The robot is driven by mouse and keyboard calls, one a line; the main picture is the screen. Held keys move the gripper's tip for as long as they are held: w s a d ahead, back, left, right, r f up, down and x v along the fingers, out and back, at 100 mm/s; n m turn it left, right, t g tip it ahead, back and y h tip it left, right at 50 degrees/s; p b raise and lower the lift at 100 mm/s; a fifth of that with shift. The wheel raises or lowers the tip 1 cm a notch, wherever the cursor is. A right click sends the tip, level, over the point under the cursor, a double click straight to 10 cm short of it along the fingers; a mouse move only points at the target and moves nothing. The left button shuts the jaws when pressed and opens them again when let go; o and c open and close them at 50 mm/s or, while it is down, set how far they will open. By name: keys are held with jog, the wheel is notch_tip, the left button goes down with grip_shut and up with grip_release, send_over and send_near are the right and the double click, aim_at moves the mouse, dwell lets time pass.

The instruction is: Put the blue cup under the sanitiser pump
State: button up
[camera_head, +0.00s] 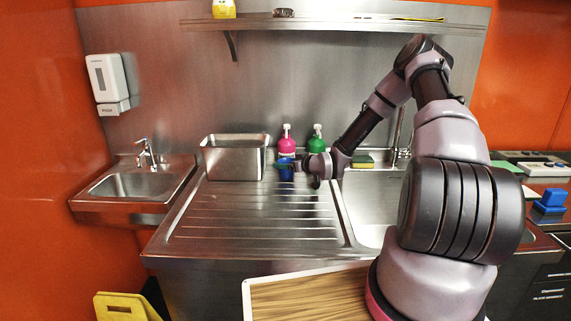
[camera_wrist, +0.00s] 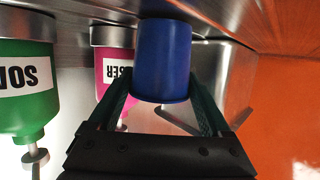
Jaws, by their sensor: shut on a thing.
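The blue cup (camera_head: 286,174) is in front of the pink pump bottle (camera_head: 287,145) at the back of the steel drainboard. In the wrist view, which is upside down, the blue cup (camera_wrist: 163,60) is between the fingers of my gripper (camera_wrist: 160,100). My gripper (camera_head: 291,166) is shut on it. The pink bottle (camera_wrist: 113,68) shows a label ending in "SER", partly hidden by the cup. A green pump bottle (camera_head: 317,139) stands to its right; its label (camera_wrist: 25,77) begins "SO". I cannot tell whether the cup touches the drainboard.
A steel bin (camera_head: 222,163) stands left of the bottles. A hand basin (camera_head: 135,185) and a white wall dispenser (camera_head: 107,78) are further left. A sponge (camera_head: 362,161) lies right, by the main sink (camera_head: 370,215). The front drainboard (camera_head: 255,225) is clear.

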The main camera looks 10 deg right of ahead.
jog(key=o, duration=1.2)
jog(key=shift+f, duration=0.15)
jog(key=shift+c, duration=0.2)
